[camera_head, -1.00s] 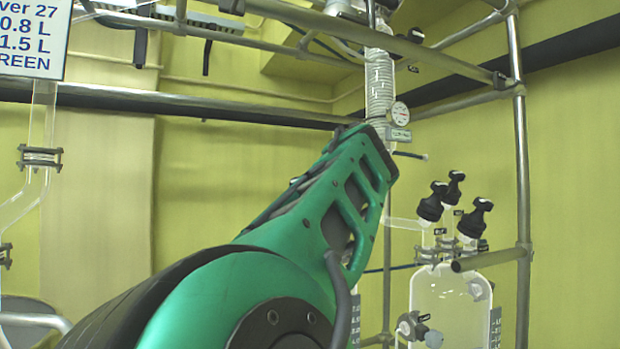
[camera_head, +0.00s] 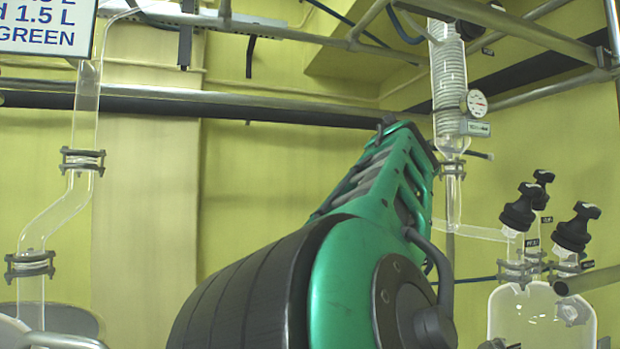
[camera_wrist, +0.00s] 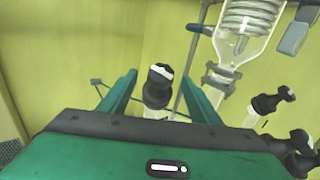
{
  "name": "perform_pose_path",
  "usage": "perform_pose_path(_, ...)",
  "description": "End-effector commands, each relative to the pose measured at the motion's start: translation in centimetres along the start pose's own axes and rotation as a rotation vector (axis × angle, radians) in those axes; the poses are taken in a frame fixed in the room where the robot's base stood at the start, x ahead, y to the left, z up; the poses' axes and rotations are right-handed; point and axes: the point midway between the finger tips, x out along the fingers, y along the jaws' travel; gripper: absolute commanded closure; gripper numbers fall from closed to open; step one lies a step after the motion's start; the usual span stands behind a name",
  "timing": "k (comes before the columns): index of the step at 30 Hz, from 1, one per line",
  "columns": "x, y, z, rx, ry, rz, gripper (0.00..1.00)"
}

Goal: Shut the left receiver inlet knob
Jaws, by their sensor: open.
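In the wrist view my gripper (camera_wrist: 159,80) is open, its two green fingers spread apart. A black knob (camera_wrist: 157,92) with a pale mark on top shows between the fingers, on a clear glass neck. I cannot tell how far beyond the fingertips it is; nothing is gripped. Two more black knobs, an upper one (camera_wrist: 270,102) and a lower one (camera_wrist: 300,145), show to the right of the right finger. In the head view a glass receiver (camera_head: 535,315) at lower right carries three black knobs, one at left (camera_head: 518,207). Labels are too small to read. My gripper is hidden there.
A coiled glass condenser (camera_head: 449,75) with a round gauge (camera_head: 477,103) stands above and left of the receiver. Metal frame bars (camera_head: 485,28) cross the top and right. Bent glass tubing (camera_head: 60,215) hangs at left. A yellow wall (camera_head: 260,190) lies behind.

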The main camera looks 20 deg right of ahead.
Motion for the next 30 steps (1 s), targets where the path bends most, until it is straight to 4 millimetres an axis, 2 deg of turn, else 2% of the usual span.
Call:
perform_pose_path(3, 2.3, -0.2, 0.0, 0.001, 0.002, -0.001, 0.43)
perform_pose_path(10, 4.9, -0.2, 0.0, 0.002, 0.0, -0.003, 0.43)
perform_pose_path(16, 5.8, -0.2, 0.1, 0.001, 0.0, -0.002, 0.43)
perform_pose_path(25, 6.0, -0.2, 0.1, 0.001, 0.0, -0.002, 0.43)
perform_pose_path(26, 6.0, -0.2, 0.0, 0.001, 0.0, -0.002, 0.47)
perform_pose_path(30, 6.0, -0.1, 0.0, 0.001, 0.0, -0.002, 0.81)
